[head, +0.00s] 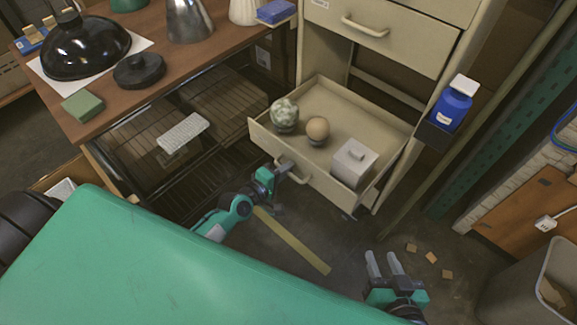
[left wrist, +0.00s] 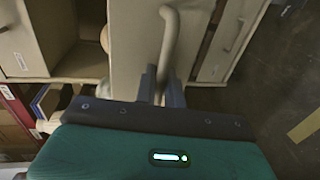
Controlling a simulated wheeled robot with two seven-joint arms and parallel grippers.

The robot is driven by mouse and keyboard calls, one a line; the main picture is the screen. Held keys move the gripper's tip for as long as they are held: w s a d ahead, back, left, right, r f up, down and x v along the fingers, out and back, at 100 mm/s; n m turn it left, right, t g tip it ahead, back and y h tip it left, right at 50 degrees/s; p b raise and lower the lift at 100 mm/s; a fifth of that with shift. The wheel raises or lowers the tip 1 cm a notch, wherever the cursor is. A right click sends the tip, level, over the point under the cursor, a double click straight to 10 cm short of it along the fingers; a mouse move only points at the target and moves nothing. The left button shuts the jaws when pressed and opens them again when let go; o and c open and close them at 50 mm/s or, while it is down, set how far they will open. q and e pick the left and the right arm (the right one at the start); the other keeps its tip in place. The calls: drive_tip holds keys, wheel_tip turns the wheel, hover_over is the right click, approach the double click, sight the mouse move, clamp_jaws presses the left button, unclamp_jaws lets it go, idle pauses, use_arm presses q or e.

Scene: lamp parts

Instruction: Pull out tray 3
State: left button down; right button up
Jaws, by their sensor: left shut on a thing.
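The open tray (head: 330,192) is a beige drawer pulled out low in the beige cabinet (head: 313,50). It holds a pale mottled ball (head: 284,113), a brown ball (head: 318,128) and a white box with a knob (head: 352,163). My left gripper (head: 285,174) is at the drawer's front, shut on its curved handle (head: 298,176). The left wrist view shows the handle (left wrist: 168,45) running down between the two fingers. My right gripper (head: 383,262) is open and empty, low over the floor at the right.
A closed drawer (head: 385,32) is above the tray. A wooden bench (head: 150,60) with a black lamp shade (head: 86,45) is at the left. A blue bottle (head: 452,105) stands at the cabinet's right side. Small wooden pieces (head: 431,257) and a yellow strip (head: 292,241) lie on the floor.

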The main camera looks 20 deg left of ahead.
use_arm(q)
drive_tip(key=c, duration=1.8)
unclamp_jaws()
drive_tip(key=shift+c, duration=0.2)
drive_tip(key=shift+s+a, duration=0.1)
